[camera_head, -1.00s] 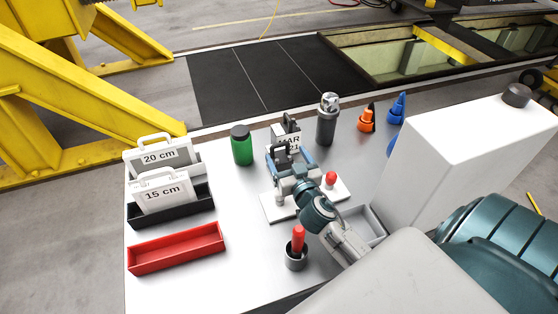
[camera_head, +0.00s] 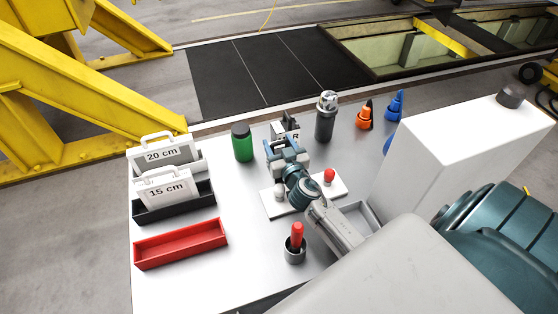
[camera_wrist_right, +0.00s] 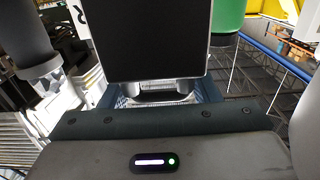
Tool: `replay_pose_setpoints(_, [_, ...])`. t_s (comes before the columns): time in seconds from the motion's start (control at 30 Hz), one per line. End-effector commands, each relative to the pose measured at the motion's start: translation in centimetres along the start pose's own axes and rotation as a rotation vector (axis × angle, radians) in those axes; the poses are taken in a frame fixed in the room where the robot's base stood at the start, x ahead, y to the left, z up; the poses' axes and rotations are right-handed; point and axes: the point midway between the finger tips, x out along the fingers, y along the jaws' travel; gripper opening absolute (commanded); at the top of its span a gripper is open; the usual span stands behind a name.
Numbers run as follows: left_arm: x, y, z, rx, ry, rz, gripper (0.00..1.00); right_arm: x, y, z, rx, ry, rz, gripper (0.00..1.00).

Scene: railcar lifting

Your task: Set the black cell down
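My right gripper (camera_head: 285,150) is low over the middle of the workbench, with its blue fingers spread around a dark block. In the right wrist view, a black flat-faced block with a pale edge, taken as the black cell (camera_wrist_right: 152,40), stands between the fingers. It appears gripped. In the head view the gripper mostly hides it, and I cannot tell whether its underside touches anything. A white plate with a red knob (camera_head: 329,176) lies under my right wrist. My left gripper is not in view.
A green bottle (camera_head: 242,143) stands left of the gripper, a dark cylinder (camera_head: 325,118) right of it. A red tray (camera_head: 180,245), cup with red handle (camera_head: 295,250) and large white box (camera_head: 440,150) surround the area.

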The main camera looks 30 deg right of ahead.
Motion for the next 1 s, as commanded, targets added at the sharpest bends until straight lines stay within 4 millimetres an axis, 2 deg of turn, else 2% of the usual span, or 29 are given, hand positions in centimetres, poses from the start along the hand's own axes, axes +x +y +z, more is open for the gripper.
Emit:
replay_pose_setpoints(0.03, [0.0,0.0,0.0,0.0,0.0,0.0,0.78,0.0,0.0,0.0,0.0,0.0,0.0,0.39])
replay_pose_setpoints(0.23, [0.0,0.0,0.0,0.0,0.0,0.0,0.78,0.0,0.0,0.0,0.0,0.0,0.0,0.0])
replay_pose_setpoints(0.67, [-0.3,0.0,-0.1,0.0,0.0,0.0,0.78,0.1,0.0,-1.1,0.0,0.007,-0.001,0.0])
replay_pose_setpoints(1.0, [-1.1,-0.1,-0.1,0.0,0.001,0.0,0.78,0.1,-0.1,-6.1,0.001,0.011,-0.003,0.0])
